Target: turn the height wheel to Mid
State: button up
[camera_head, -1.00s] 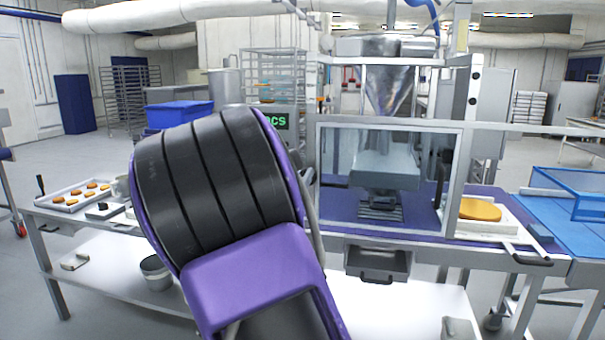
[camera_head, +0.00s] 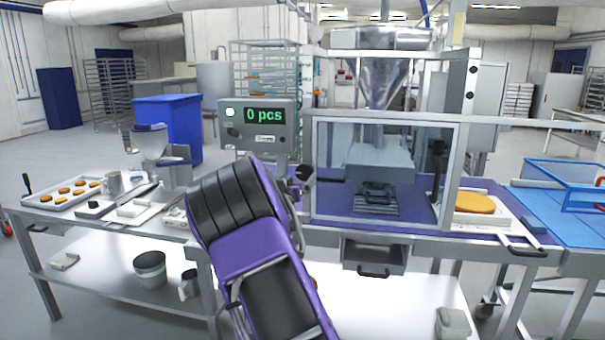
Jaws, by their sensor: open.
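The dosing machine has a steel hopper (camera_head: 385,85) above a clear-walled enclosure (camera_head: 330,150). My purple and black arm (camera_head: 250,235) rises in front of its left side and hides part of it. A small dark round part (camera_head: 305,173) shows just past the arm, at the enclosure's left edge. I cannot tell whether it is the height wheel or part of my arm's end. No Mid mark can be read. I cannot make out my gripper's fingers; the arm covers that area.
A display box reading "0 pcs" (camera_head: 258,125) stands left of the enclosure. On the left bench are a tray of orange rounds (camera_head: 48,198) and a scale-like device (camera_head: 160,160). A steel drawer (camera_head: 374,256) hangs below the enclosure. A blue conveyor (camera_head: 560,212) lies right.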

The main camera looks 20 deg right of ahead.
aim_at(303, 172)
jog(key=x, duration=0.5)
jog(key=shift+w+d, duration=0.2)
jog(key=c, duration=1.3)
jog(key=shift+c, duration=0.2)
